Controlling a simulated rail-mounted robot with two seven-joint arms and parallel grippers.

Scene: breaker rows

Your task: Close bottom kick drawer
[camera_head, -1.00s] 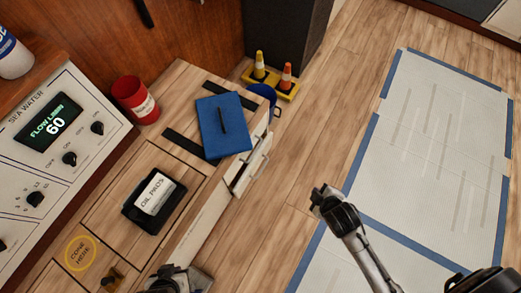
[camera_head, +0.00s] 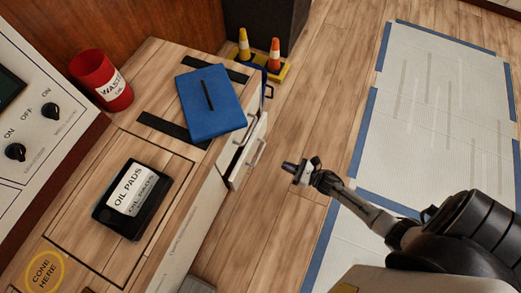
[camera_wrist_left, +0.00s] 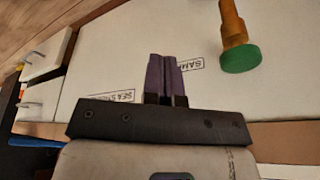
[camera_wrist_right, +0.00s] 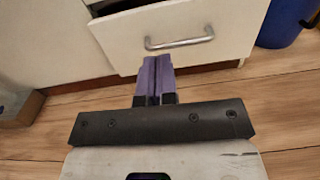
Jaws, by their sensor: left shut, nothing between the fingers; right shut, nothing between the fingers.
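The bottom kick drawer's white front (camera_wrist_right: 190,40) with its metal bar handle (camera_wrist_right: 180,42) faces my right gripper in the right wrist view. It stands out from the cabinet, with a dark gap above it at the upper left. In the head view its front (camera_head: 240,172) shows low on the cabinet side. My right gripper (camera_head: 289,167) is over the floor in front of the drawer, apart from it in the head view. Its purple fingers (camera_wrist_right: 158,64) are shut and empty. My left gripper's purple fingers (camera_wrist_left: 164,62) are shut and empty by a white labelled panel.
A blue book (camera_head: 210,115), oil pads box (camera_head: 130,200) and red cup (camera_head: 100,80) sit on the cabinet top. Small cones (camera_head: 260,58) stand beyond the cabinet. A blue bin (camera_wrist_right: 284,22) is right of the drawer. Open wooden floor lies in front.

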